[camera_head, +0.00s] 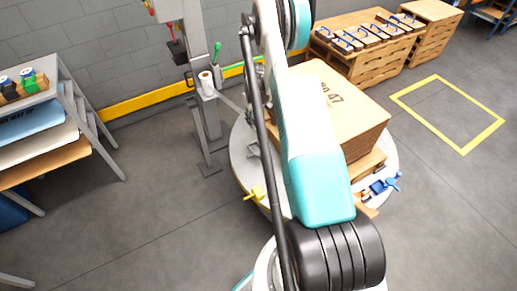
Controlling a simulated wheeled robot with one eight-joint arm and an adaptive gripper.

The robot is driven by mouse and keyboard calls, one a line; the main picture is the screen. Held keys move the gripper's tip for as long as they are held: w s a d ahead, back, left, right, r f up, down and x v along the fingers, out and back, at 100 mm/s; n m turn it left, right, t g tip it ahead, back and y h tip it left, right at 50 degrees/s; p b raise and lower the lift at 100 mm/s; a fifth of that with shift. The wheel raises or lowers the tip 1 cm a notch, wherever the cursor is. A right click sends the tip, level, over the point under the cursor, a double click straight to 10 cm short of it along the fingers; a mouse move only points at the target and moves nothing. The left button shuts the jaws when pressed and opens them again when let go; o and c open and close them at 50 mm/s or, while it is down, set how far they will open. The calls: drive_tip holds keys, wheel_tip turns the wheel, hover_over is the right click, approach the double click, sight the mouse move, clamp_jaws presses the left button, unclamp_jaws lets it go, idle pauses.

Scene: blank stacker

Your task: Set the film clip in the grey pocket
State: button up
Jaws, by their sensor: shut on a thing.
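My white and teal arm crosses the middle of the view. Its end is out of sight, so I cannot see my gripper or what it holds. I cannot pick out the film clip or the grey pocket for certain. A round grey turntable (239,152) carries a large cardboard box (362,112) on wooden boards. My arm hides part of both. A small yellow piece (256,193) is at the turntable's left front edge. A small blue device (384,186) is at its right front edge.
A grey mast (197,40) with a pale roll (206,83) stands left of the turntable. A rack with sloping shelves (45,143) is at the left. Wooden crates (350,65) stand behind. A yellow floor square (462,152) at the right is empty.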

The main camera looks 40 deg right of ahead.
sight(255, 126)
wheel_tip(255, 126, down, 17)
drive_tip(key=b, duration=0.5)
drive_tip(key=shift+r, duration=0.25)
drive_tip(key=o, duration=1.1)
drive_tip(key=shift+o, duration=0.2)
wheel_tip(255, 126, up, 12)
drive_tip(key=p, duration=0.4)
